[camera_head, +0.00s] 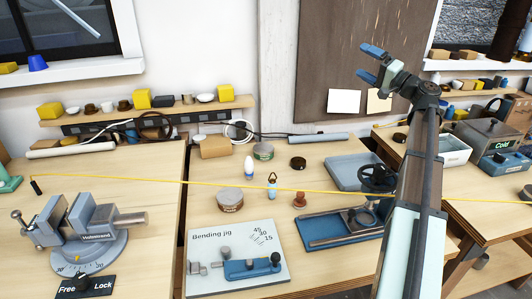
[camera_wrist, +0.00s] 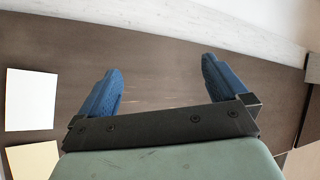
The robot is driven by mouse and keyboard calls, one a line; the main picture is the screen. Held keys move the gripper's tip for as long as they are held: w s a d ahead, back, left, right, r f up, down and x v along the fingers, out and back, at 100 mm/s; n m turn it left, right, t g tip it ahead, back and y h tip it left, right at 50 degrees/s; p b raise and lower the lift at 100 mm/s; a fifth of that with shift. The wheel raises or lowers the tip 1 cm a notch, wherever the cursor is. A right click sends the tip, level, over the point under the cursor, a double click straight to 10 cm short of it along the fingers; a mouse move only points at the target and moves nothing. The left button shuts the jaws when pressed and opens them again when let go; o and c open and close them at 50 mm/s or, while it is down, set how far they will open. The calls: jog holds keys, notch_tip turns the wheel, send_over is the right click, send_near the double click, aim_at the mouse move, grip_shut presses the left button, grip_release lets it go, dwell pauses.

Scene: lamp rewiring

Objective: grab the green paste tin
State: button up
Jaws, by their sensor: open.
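A small round green tin (camera_head: 264,151) stands near the back of the middle table in the head view, left of a dark round tin or lid (camera_head: 298,163). A larger round tin with a brownish band (camera_head: 230,199) stands nearer the front. My gripper (camera_head: 368,62) is raised high at the upper right, well above the table and far from the green tin. Its blue fingers are spread and empty; they also show apart in the wrist view (camera_wrist: 162,70), in front of a brown board. No tin shows in the wrist view.
A bending jig (camera_head: 238,262), a blue fixture with a handwheel (camera_head: 340,223) and a blue-grey tray (camera_head: 350,171) share the table. A yellow cord (camera_head: 160,181) crosses the table. A cardboard box (camera_head: 215,147) stands left of the green tin. A vise (camera_head: 90,222) stands at left.

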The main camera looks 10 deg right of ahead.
jog(key=w+a+f+m+g+y, duration=0.15)
jog(key=w+a+f, duration=0.25)
jog(key=a, duration=0.5)
jog(key=w+a+f+m+g+y, duration=0.1)
jog(key=w+a+f+m+g, duration=0.2)
jog(key=a, duration=0.7)
jog(key=m+g, duration=0.5)
jog(key=m, duration=0.3)
send_over(267, 148)
jog(key=s+d, duration=0.1)
jog(key=s, duration=0.2)
notch_tip(267, 148, down, 17)
jog(key=d+f+m, duration=0.1)
jog(key=f, duration=0.2)
jog(key=d+f+m+g+h, duration=0.1)
jog(key=f+m, duration=0.1)
jog(key=f, duration=0.2)
jog(key=d+f+m, duration=0.1)
jog(key=d+f, duration=0.1)
jog(key=f, duration=0.2)
jog(key=shift+m+g+h, duration=0.25)
jog(key=shift+m+g, duration=0.1)
jog(key=shift+f, duration=0.3)
jog(key=shift+x, duration=3.65)
jog(key=shift+c, duration=0.2)
jog(key=c, duration=0.7)
